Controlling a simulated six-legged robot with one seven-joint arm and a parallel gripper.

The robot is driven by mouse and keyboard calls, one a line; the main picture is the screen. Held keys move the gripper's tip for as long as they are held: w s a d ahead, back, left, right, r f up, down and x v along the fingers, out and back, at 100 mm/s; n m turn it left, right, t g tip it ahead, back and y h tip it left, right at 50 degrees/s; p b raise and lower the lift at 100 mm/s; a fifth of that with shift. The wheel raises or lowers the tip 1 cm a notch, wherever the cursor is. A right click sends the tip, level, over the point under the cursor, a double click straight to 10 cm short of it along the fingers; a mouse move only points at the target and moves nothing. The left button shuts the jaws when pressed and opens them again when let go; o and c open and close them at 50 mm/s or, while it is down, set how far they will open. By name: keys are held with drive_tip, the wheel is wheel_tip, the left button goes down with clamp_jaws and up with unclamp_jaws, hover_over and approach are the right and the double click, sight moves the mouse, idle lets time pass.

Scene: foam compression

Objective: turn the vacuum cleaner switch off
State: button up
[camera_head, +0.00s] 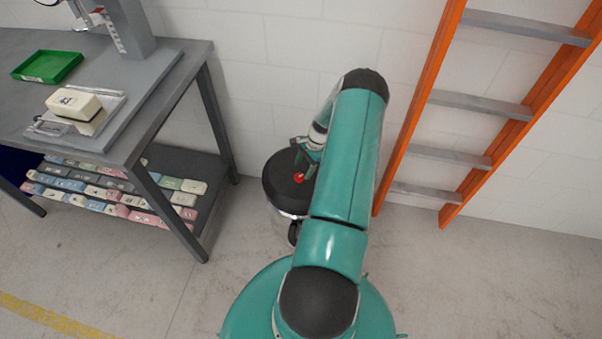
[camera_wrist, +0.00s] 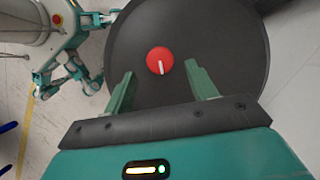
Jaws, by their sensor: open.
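The vacuum cleaner (camera_head: 276,185) is a round black-topped canister on the floor, between the workbench and the ladder. Its black lid (camera_wrist: 225,50) fills much of the wrist view. The red round switch (camera_wrist: 160,61) with a white mark sits on the lid; it also shows as a small red spot in the head view (camera_head: 299,177). My gripper (camera_wrist: 158,82) is open and empty, its two green fingers apart. The switch appears just beyond and between the fingertips in the wrist view. Whether the fingers touch the lid is not clear. My arm hides part of the vacuum in the head view.
A grey workbench (camera_head: 178,98) stands at left with a green tray (camera_head: 48,66), a cream foam block (camera_head: 74,103) and a lower shelf of several coloured blocks. An orange ladder (camera_head: 420,105) leans at right against the white wall. Floor at front left is clear.

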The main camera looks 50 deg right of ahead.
sight(299, 176)
drive_tip(key=shift+x, duration=1.8)
drive_tip(key=shift+c, duration=0.5)
drive_tip(key=c, duration=0.9)
